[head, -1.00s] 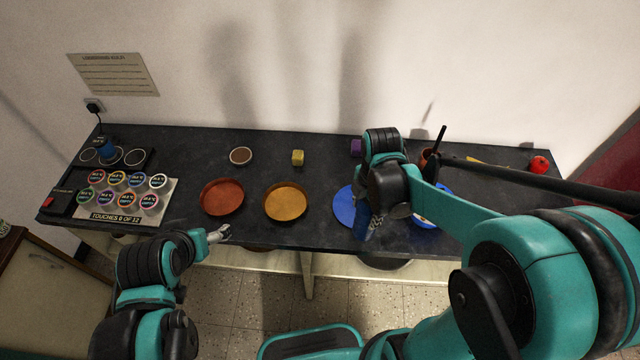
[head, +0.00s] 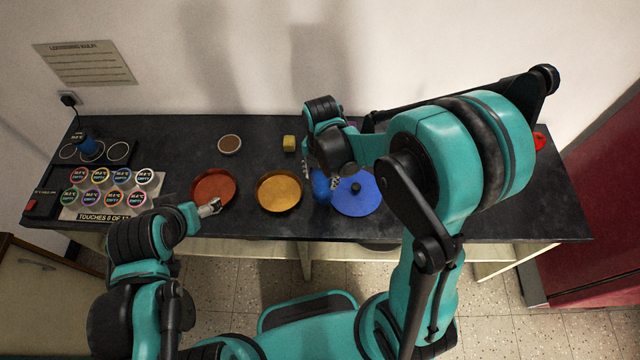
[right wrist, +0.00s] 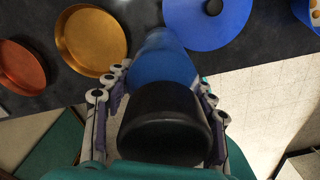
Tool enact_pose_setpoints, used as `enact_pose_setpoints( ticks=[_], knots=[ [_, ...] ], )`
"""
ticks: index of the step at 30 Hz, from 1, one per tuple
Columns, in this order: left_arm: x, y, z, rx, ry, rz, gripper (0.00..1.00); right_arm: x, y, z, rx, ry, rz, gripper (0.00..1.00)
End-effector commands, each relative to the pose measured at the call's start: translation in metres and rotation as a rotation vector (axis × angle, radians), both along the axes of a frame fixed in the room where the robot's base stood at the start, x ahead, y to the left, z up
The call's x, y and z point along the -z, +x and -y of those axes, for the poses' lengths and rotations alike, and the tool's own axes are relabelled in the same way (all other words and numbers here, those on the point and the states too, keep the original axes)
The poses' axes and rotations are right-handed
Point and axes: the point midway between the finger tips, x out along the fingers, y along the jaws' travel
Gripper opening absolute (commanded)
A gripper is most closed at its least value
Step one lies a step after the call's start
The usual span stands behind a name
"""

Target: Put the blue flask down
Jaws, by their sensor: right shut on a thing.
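The blue flask (head: 320,186) is in my right gripper (head: 322,176), between the golden dish (head: 279,206) and the blue disc with a black knob (head: 368,207). In the right wrist view the fingers of my right gripper (right wrist: 160,78) close on both sides of the flask (right wrist: 158,60), whose black end faces the camera. I cannot tell whether the flask touches the counter. My left gripper (head: 209,208) is near the front edge of the red dish (head: 213,176); its finger state is too small to tell.
The dark counter (head: 255,230) has a yellow cube (head: 289,143) and a small brown-filled dish (head: 230,144) at the back. A board with several labelled round tops (head: 130,210) stands at left. A red object (head: 539,141) lies at far right. My right arm hides the counter's right part.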

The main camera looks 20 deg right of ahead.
Motion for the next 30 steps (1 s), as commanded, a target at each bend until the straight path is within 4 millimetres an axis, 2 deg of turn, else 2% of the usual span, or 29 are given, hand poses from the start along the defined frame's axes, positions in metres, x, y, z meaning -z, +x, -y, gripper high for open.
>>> enact_pose_setpoints(
  ticks=[5,12,23,24,26,30],
  knots=[
    [0.003,0.000,0.000,0.000,0.000,0.000,0.79,0.009,0.003,-0.004,0.000,0.000,0.000,0.08],
    [0.013,0.000,0.000,0.000,0.000,0.000,0.79,0.042,0.003,-0.004,0.000,0.000,0.000,0.08],
    [0.016,0.000,0.000,0.000,0.000,0.000,0.79,0.046,0.003,-0.003,0.001,0.000,0.000,0.08],
    [0.016,0.000,0.000,0.000,0.000,0.000,0.79,0.046,0.003,-0.003,0.001,0.000,0.000,0.58],
    [0.015,0.000,0.000,0.000,0.000,0.000,0.79,0.045,0.003,-0.003,0.001,0.000,0.000,0.74],
    [0.015,0.000,0.000,0.000,0.000,0.000,0.79,0.045,0.003,-0.003,0.001,0.000,0.000,0.76]
  ],
)
